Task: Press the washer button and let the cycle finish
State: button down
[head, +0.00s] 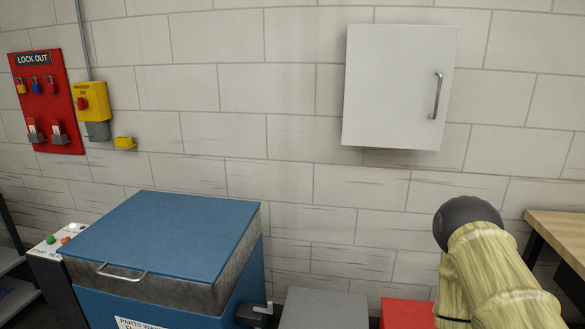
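The blue parts washer (165,235) stands at the lower left with its lid down and a metal handle on the front edge. Its small control panel (57,244) is on the left side, with a green button (51,239) and an orange-red button (66,240). A yellow switch box with a red knob (91,101), labelled washer, is on the wall above. My arm shows at the lower right, far from the panel. My gripper is out of the frame.
A red lock-out board (46,100) hangs on the wall at the left. A white cabinet (398,88) hangs at the upper right. A grey box top (325,309) and a red one (405,313) stand right of the washer. A wooden bench (560,235) is at the right edge.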

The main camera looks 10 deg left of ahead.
aim_at(50, 239)
jog(key=u, duration=1.6)
